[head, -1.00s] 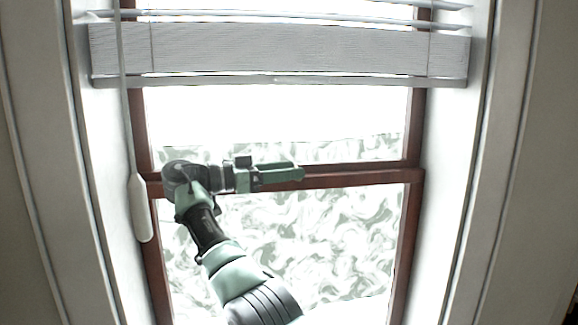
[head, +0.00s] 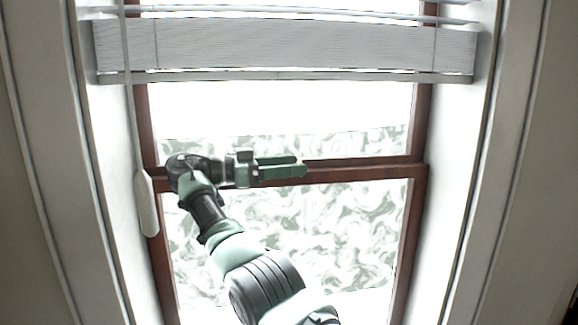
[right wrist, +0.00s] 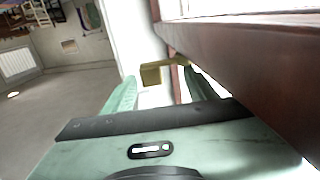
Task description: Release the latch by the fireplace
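My right gripper (head: 304,169) shows in the head view, pointing right along the dark red-brown middle rail (head: 370,173) of the window. In the right wrist view its two green fingers stand apart, so the gripper (right wrist: 160,88) is open. A small brass-coloured latch (right wrist: 152,75) shows in the gap between the fingertips, beside the red-brown rail (right wrist: 245,60). I cannot tell whether either finger touches it. The latch is not discernible in the head view. My left gripper is in neither view. No fireplace can be made out.
A white blind (head: 290,45) hangs across the upper window, with a white cord pull (head: 147,203) at its left. White window reveals flank the panes. The wrist view shows open floor (right wrist: 60,100), a radiator (right wrist: 17,62) and furniture at upper left.

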